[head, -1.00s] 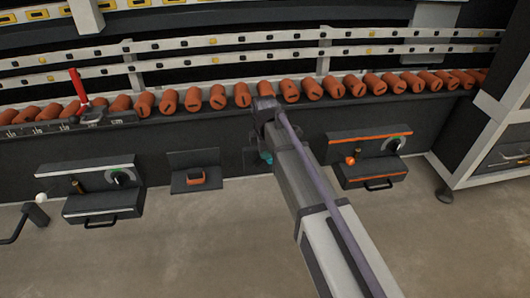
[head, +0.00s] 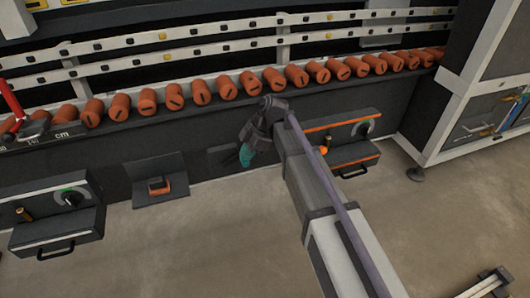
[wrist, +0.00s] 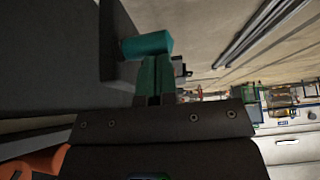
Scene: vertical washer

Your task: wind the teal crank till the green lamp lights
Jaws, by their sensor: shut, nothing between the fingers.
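The teal crank's cylindrical handle (wrist: 147,45) shows in the wrist view, just beyond the tips of my gripper (wrist: 154,58). The dark teal fingers are shut together with nothing between them. The tips look touching or very close to the handle; I cannot tell which. In the head view my gripper (head: 246,156) points down by a dark wall plate (head: 222,156) below the roller row. Teal shows there, but I cannot separate handle from fingers. The rest of the crank is hidden. I cannot make out a lit green lamp.
An orange-striped box (head: 345,143) with a knob and handle stands right of my gripper. A bracket with an orange button (head: 158,186) and another dial box (head: 60,215) are to the left. Orange rollers (head: 226,89) line the rail above.

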